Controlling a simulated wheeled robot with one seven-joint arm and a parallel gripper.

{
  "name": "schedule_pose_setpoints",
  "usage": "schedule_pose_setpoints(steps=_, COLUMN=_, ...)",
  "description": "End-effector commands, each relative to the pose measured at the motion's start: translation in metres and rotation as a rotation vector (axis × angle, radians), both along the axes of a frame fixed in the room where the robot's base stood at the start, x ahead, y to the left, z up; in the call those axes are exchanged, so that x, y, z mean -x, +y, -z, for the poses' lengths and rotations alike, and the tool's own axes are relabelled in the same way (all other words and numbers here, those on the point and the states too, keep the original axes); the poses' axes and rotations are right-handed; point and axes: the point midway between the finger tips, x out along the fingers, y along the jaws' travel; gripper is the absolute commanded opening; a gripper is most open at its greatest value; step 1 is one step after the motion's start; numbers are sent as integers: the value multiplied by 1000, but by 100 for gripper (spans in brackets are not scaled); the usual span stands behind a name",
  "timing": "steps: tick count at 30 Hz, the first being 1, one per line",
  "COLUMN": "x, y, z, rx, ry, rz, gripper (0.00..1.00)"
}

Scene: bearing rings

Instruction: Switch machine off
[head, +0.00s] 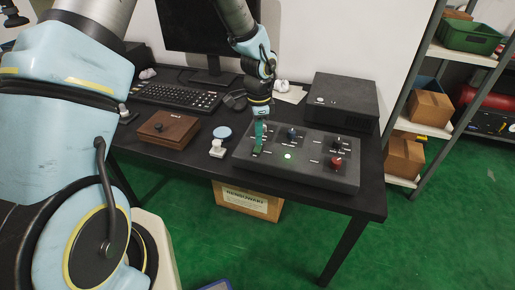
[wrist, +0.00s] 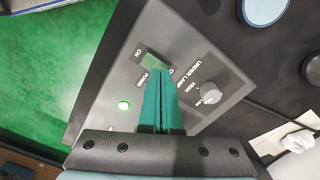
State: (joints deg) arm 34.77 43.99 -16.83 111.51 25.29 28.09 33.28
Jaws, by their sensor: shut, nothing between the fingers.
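The machine's grey control box (head: 318,178) stands on the right part of the black desk; its sloped panel (wrist: 128,82) fills the middle of the wrist view. A small green light (head: 288,156) is lit on it, and it also glows in the wrist view (wrist: 124,105). A green power switch (wrist: 151,58) with "ON" and "POWER" lettering shows just beyond my fingertips. My gripper (head: 258,151) is shut and empty, with its teal fingers (wrist: 163,75) together at the switch. The fingers hide part of the switch; I cannot tell whether they touch it.
A grey knob (wrist: 208,93) marked "UNDER LAMP" sits beside the fingers. A red knob (head: 336,162) is on the box's right. A wooden box (head: 168,130), keyboard (head: 178,95), white object (head: 217,148) and blue disc (head: 222,132) lie left. A black case (head: 342,97) stands behind.

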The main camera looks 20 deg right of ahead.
Motion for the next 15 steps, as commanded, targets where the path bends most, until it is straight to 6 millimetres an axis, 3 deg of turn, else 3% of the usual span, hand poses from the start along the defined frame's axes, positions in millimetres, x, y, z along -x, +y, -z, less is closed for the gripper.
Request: schedule_pose_setpoints(steps=15, x=0, y=0, z=8, rx=0, ry=0, rz=0, gripper=0)
